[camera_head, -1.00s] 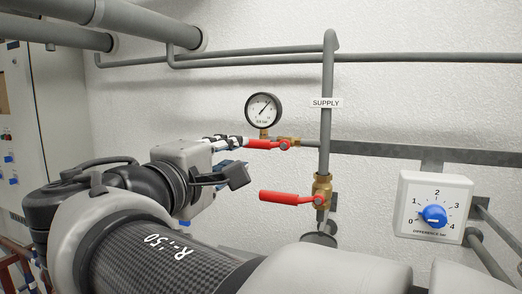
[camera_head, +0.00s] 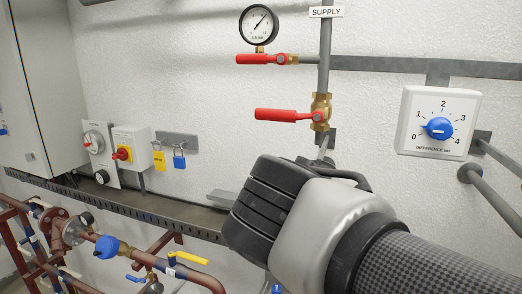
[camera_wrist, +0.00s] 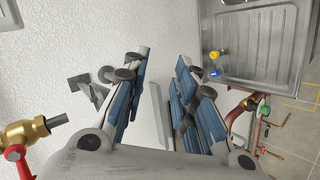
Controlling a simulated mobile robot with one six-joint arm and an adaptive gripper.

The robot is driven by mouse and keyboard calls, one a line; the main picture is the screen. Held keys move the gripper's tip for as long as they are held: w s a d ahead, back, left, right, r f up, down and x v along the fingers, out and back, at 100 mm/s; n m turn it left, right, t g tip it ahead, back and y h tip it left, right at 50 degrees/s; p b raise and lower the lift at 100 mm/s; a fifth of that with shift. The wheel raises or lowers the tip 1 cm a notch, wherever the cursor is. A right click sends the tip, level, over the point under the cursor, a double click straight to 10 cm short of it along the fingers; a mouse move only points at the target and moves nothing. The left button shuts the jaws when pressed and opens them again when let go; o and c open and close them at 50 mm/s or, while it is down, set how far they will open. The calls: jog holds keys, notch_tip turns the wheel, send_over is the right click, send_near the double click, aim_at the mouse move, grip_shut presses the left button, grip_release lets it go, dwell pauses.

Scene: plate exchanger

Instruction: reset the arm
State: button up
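My gripper (camera_wrist: 163,72) shows in the wrist view. Its two fingers with blue pads stand apart, with nothing between them. In the head view only my arm's dark, grey and carbon-patterned links show at the lower right; they hide the gripper. The gripper is clear of the wall fittings. The brass supply valve (camera_head: 320,108) with its red lever (camera_head: 283,115) pointing left is above my arm in the head view. A brass valve (camera_wrist: 20,134) with a red handle shows at the lower left of the wrist view.
The gauge (camera_head: 259,25) has a red lever (camera_head: 262,59) below it. The blue dial (camera_head: 438,128) is at right. Piping (camera_head: 170,262) runs below. A steel sink (camera_wrist: 260,40) shows in the wrist view.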

jog(key=s+f+m+g+y+b, duration=0.1)
jog(key=s+f+m+y+b, duration=0.1)
jog(key=s+f, duration=0.3)
jog(key=s+f+m+g+y+b, duration=0.1)
jog(key=s+f+b, duration=0.4)
jog(key=f, duration=0.8)
jog(key=s+d+f+m+g+y+b, duration=0.1)
jog(key=s+f+m+y+b, duration=0.2)
jog(key=f, duration=0.6)
jog(key=s+m, duration=0.2)
jog(key=shift+s+f+m+g, duration=0.3)
jog(key=shift+s+g, duration=0.1)
jog(key=shift+o, duration=0.5)
jog(key=shift+d, duration=0.1)
